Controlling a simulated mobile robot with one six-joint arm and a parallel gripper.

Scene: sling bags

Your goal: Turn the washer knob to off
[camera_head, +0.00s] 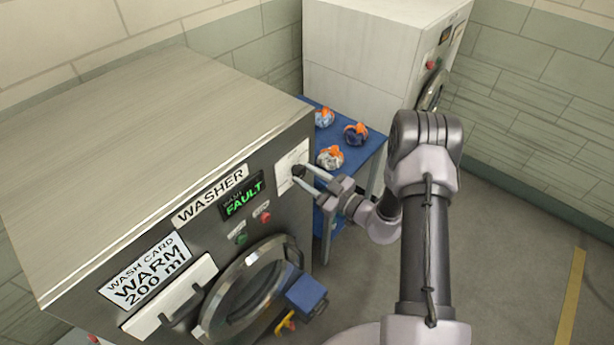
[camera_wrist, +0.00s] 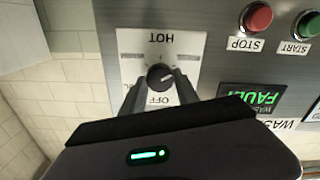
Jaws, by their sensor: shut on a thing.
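The washer (camera_head: 120,130) is a large grey machine on the left in the head view, with a display reading FAULT (camera_head: 243,198). Its black knob (camera_head: 298,171) sits on a white plate (camera_head: 287,157) at the right end of the front panel. In the wrist view the knob (camera_wrist: 160,76) is upside down, with HOT at the picture's top and OFF at the bottom of the plate. My gripper (camera_wrist: 158,88) is shut on the knob, one finger on each side. The knob's pale mark seems to point right and a little up in the wrist view, not at OFF.
A red STOP button (camera_wrist: 256,18) and a green START button (camera_wrist: 308,24) are beside the knob plate. A blue table (camera_head: 372,150) with several small bundles stands behind my gripper. A second white machine (camera_head: 370,50) is at the back. The round washer door (camera_head: 245,290) is below.

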